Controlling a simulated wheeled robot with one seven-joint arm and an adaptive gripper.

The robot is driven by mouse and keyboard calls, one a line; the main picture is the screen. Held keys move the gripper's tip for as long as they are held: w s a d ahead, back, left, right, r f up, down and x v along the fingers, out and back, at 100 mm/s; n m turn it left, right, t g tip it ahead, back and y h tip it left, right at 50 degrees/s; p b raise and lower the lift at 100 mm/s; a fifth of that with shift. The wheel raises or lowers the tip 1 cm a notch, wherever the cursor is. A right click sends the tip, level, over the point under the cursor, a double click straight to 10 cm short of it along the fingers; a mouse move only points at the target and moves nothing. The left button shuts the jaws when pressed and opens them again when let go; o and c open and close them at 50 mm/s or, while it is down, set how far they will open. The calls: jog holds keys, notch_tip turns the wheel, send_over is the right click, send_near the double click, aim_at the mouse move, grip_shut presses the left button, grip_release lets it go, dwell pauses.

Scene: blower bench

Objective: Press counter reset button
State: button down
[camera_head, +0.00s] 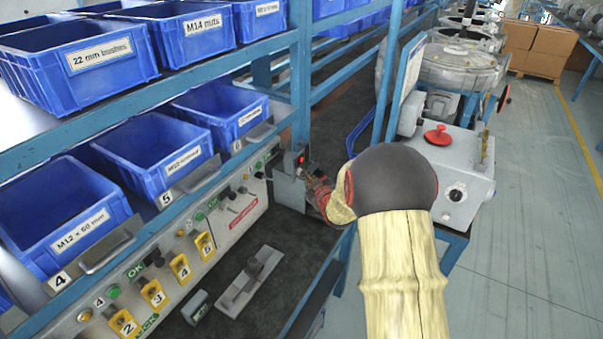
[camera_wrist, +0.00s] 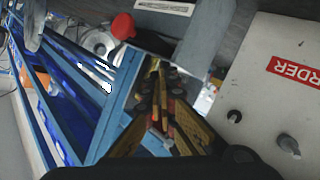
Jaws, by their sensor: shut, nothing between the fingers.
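My gripper (camera_head: 316,182) reaches toward a small grey box (camera_head: 290,188) beside the blue post, with a red light or button (camera_head: 301,160) on it. The fingertips are close to the box; I cannot tell whether they touch it. In the wrist view my gripper's dark and yellow fingers (camera_wrist: 163,85) are together and empty. No part is clearly readable as a counter reset button. A small grey device (camera_head: 196,307) lies on the dark bench at the front; its face is too small to read.
The pale control panel (camera_head: 235,215) carries knobs, green buttons and yellow numbered switches. Blue bins (camera_head: 155,150) fill the shelves above. A grey plate with a block (camera_head: 250,282) lies on the dark bench. A grey machine with a red knob (camera_head: 438,135) stands to the right.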

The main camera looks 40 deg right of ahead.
jog(key=shift+s+d, duration=0.2)
jog(key=shift+s, duration=0.35)
jog(key=s, duration=0.1)
jog(key=s+d, duration=0.1)
jog(key=s, duration=0.1)
jog(key=s+d, duration=0.1)
jog(key=shift+s+p, duration=0.3)
jog(key=shift+p, duration=0.05)
jog(key=shift+f, duration=0.1)
dwell(0.7)
